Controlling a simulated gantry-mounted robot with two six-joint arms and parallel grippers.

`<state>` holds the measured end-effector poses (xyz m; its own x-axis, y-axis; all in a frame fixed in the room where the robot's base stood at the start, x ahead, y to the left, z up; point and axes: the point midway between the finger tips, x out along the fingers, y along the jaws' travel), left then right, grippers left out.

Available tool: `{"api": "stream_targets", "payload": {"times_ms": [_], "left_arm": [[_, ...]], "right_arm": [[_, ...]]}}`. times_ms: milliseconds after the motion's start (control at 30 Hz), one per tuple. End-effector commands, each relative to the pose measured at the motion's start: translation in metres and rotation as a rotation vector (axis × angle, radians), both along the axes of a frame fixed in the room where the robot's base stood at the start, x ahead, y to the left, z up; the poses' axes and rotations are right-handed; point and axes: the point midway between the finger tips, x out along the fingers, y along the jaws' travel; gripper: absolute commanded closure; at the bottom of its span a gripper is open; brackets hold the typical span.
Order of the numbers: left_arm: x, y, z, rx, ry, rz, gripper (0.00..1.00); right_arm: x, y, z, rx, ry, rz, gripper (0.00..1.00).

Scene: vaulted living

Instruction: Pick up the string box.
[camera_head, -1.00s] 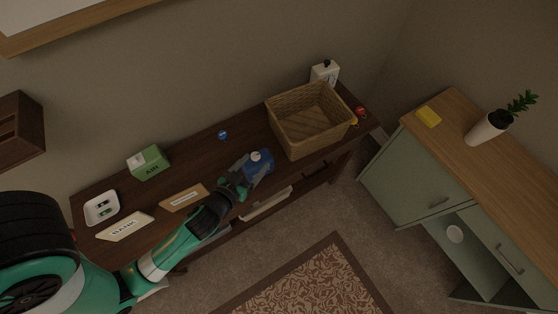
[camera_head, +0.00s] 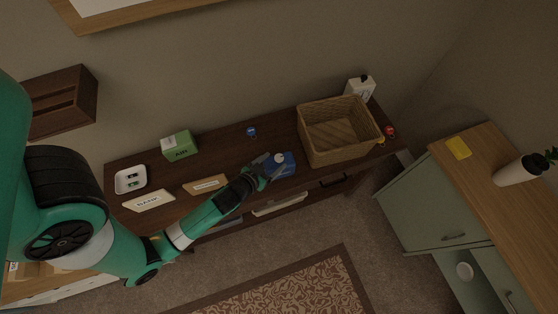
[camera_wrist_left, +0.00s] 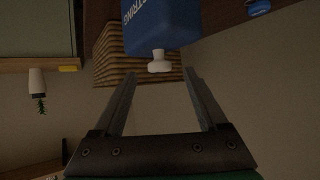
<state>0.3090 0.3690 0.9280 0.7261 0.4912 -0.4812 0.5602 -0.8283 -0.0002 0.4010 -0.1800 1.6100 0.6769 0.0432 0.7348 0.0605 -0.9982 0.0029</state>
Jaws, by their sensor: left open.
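The string box is a blue box (camera_head: 284,170) with a white knob on top, standing on the dark wooden console table (camera_head: 225,142) left of the wicker basket. In the left wrist view the blue box (camera_wrist_left: 158,22) shows "STRING" lettering, and its white knob points toward my jaws. My left gripper (camera_head: 269,161) is at the box's left side in the head view; in the left wrist view its fingers (camera_wrist_left: 158,82) are spread wide with nothing between them, the knob just beyond the tips. I cannot tell whether a finger touches the box. My right gripper is not in view.
The wicker basket (camera_head: 311,149) stands close to the right of the box. A small blue round item (camera_head: 251,132), a green box (camera_head: 179,145), a white tray (camera_head: 117,182) and envelopes (camera_head: 149,200) lie on the table. A green cabinet (camera_head: 411,203) stands at right.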

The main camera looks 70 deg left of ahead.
Motion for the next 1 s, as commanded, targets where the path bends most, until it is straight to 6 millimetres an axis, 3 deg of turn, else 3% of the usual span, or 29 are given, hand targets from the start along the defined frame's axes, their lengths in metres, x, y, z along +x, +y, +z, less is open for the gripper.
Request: {"api": "stream_targets", "payload": {"times_ms": [233,500,900,1000], "left_arm": [[0.029,0.02,-0.022,0.002,-0.001,0.001,0.25],[0.032,0.022,-0.023,0.001,-0.001,0.0,0.25],[0.032,0.021,-0.023,0.001,-0.001,0.0,0.97],[0.032,0.021,-0.023,0.001,-0.001,0.0,1.0]], "right_arm": [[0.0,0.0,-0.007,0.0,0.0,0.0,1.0],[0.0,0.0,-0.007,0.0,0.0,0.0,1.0],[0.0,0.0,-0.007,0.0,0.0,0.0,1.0],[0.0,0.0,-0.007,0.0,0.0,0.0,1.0]]}}
